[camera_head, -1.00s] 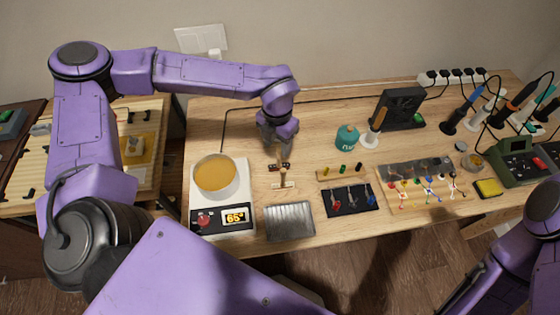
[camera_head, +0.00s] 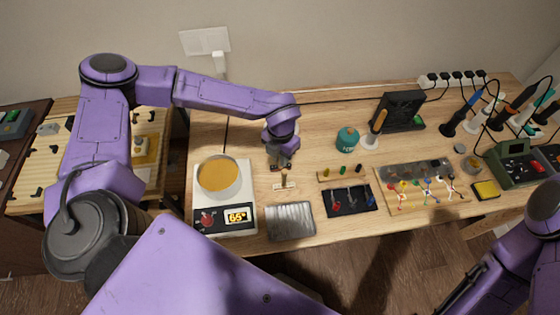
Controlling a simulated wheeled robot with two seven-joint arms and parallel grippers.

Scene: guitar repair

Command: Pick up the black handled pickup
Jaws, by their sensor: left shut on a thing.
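My left gripper (camera_head: 280,160) points down at the table's middle left, shut on a small dark piece (camera_head: 281,167). This looks like the black handled pickup. The fingers hide most of it, and I cannot tell whether it is still touching the table. A small pale T-shaped piece with a brown upright (camera_head: 285,184) stands just in front of it.
A pot of amber liquid (camera_head: 218,176) sits on a hot plate (camera_head: 240,219) at left. A ribbed metal tray (camera_head: 290,222), a black mat with tools (camera_head: 351,201) and a board of coloured clips (camera_head: 425,196) lie in front. A teal jar (camera_head: 347,139) stands behind.

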